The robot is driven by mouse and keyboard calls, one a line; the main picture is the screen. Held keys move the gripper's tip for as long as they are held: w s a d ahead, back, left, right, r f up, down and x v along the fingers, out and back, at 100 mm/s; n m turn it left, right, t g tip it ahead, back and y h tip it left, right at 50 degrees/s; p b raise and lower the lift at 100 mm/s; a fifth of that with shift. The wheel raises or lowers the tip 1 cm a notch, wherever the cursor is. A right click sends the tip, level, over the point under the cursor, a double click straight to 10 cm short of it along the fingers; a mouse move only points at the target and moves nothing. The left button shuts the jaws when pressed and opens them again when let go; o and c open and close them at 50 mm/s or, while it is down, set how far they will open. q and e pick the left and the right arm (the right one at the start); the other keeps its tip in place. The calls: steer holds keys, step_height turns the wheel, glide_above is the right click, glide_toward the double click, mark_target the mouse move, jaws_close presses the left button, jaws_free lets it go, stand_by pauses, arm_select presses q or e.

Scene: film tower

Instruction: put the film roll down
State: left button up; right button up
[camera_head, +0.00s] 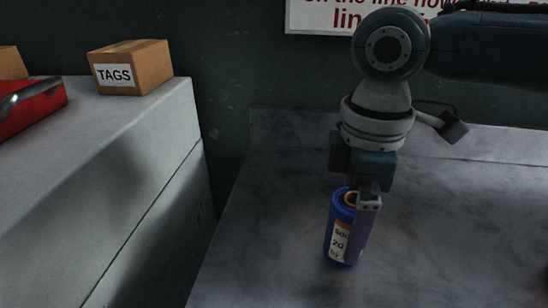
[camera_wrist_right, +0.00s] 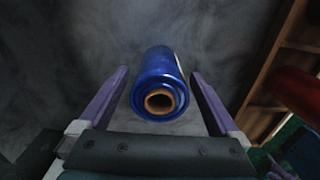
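The blue film roll (camera_head: 339,238) has an orange and white label and a brown core. It is upright over the grey worktop (camera_head: 270,240) in the head view and seems to stand on it. In the right wrist view the film roll (camera_wrist_right: 160,75) is seen from its top end. My right gripper (camera_head: 362,245) points down around the roll, and one finger hides part of its right side. In the wrist view the right gripper's (camera_wrist_right: 160,73) two purple fingers are on either side of the roll, with narrow gaps showing, so it looks open. My left gripper is out of view.
A higher grey counter (camera_head: 95,130) at left carries a cardboard box (camera_head: 131,68) labelled TAGS and a red case (camera_head: 32,106). A sign (camera_head: 340,18) hangs on the dark wall behind. The worktop around the roll is clear.

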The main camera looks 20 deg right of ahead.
steer(key=shift+r, duration=0.1)
step_height(320, 180, up, 12)
steer(key=p, duration=0.2)
steer(key=shift+p, duration=0.35)
stand_by(0.3)
steer(key=s+a+r+m+t+y+p, duration=0.1)
steer(key=s+a+m+t+y+p, duration=0.15)
steer(key=s+a+p, duration=0.6)
steer(key=s+d+r+m+t+h+p, duration=0.1)
steer(key=s+d+r+m+h+p, duration=0.1)
steer(key=s+d+r+m+p, duration=0.45)
step_height(320, 180, up, 35)
steer(key=s+a+p, duration=0.1)
steer(key=p, duration=3.6)
steer(key=shift+r+m+p, duration=0.2)
steer(key=shift+m+p, duration=0.15)
steer(key=shift+m, duration=0.05)
